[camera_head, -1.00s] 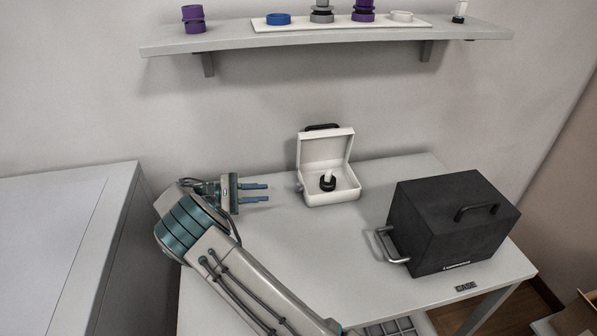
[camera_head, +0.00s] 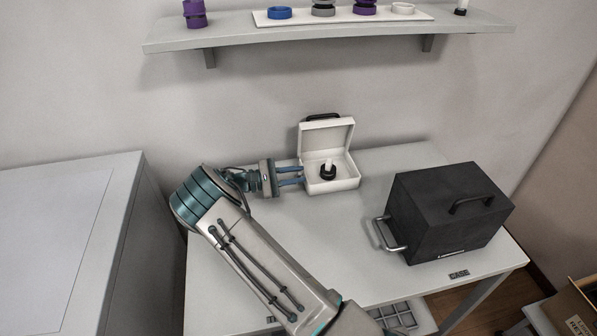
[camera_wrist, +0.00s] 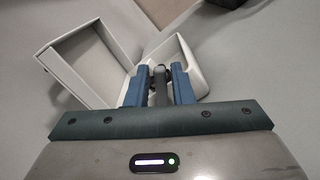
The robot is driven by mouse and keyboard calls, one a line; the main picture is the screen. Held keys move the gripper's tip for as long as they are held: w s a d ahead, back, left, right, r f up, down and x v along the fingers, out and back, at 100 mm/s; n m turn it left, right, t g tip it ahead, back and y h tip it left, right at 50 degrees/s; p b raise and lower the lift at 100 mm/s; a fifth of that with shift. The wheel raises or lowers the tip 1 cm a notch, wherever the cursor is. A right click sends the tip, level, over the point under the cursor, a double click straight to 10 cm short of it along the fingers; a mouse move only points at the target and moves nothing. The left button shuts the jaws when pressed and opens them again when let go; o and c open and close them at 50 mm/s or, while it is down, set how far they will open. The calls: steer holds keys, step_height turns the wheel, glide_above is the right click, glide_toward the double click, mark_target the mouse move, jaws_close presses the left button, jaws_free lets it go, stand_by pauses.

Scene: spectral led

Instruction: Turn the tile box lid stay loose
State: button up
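The white tile box (camera_head: 340,186) stands at the back of the table with its lid (camera_head: 328,137) raised. A black and white piece (camera_head: 327,171) sits inside it. My gripper (camera_head: 302,176) is at the box's left side, its two blue fingers pointing at it. In the wrist view the fingers (camera_wrist: 160,72) straddle a small grey part (camera_wrist: 160,88), apparently the lid stay knob, on the box's side. The fingers look apart, with narrow gaps beside the knob; contact cannot be made out. In the head view the fingers hide the knob.
A shelf (camera_head: 225,38) with several coloured rings hangs above. A grey cabinet (camera_head: 60,230) is at the left. The table's middle is free.

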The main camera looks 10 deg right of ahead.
steer(key=shift+d, duration=0.6)
jaws_close()
